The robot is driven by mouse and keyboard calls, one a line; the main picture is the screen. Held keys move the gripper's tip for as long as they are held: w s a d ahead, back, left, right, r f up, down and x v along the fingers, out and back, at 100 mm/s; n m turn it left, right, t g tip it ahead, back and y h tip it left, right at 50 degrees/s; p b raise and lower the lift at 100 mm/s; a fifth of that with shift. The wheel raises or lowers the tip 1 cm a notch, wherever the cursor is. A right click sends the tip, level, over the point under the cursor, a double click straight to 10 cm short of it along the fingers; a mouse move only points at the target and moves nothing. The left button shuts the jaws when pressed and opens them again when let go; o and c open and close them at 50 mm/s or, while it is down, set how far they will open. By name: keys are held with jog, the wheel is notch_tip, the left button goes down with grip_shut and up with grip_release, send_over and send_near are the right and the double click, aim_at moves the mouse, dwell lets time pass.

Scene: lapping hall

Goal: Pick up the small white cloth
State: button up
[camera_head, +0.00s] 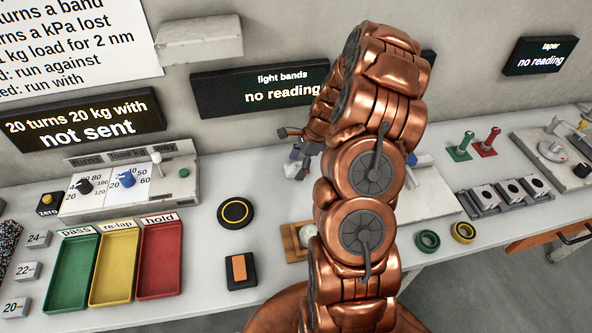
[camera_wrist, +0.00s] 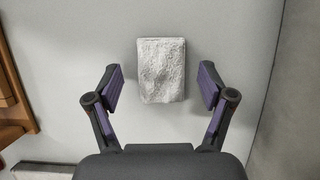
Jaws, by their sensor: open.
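The small white cloth (camera_wrist: 161,70) lies flat on the pale bench top, a roughly rectangular, crinkled pad. In the wrist view it sits centred between and slightly beyond my two purple-padded fingertips, with clear gaps on both sides. My gripper (camera_wrist: 161,88) is open and empty, pointed down at the cloth. In the head view my gripper (camera_head: 298,153) is small and partly covered by my copper arm. A bit of the cloth (camera_head: 291,171) shows just below the fingers. I cannot tell the exact height of the fingers above the bench.
A wooden tray (camera_head: 289,244) with a pale round piece is near my arm; a wooden edge (camera_wrist: 14,90) shows at the wrist view's left. The wall stands close behind.

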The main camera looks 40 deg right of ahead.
aim_at(292, 166)
jog(key=c, duration=1)
jog(key=shift+r, duration=0.15)
notch_tip(292, 166, up, 3)
jog(key=shift+d+r+p, duration=0.1)
jog(key=shift+r+p, duration=0.1)
jog(key=shift+p, duration=0.65)
jog(key=s+a, duration=0.3)
jog(key=a, duration=0.1)
jog(key=s+a+r, duration=0.1)
jog(key=s+a, duration=0.2)
jog(key=a, duration=0.2)
jog(key=s+a, duration=0.2)
jog(key=a, duration=0.2)
jog(key=shift+s+a+r, duration=0.15)
jog(key=shift+s+r, duration=0.1)
jog(key=shift+s, duration=0.15)
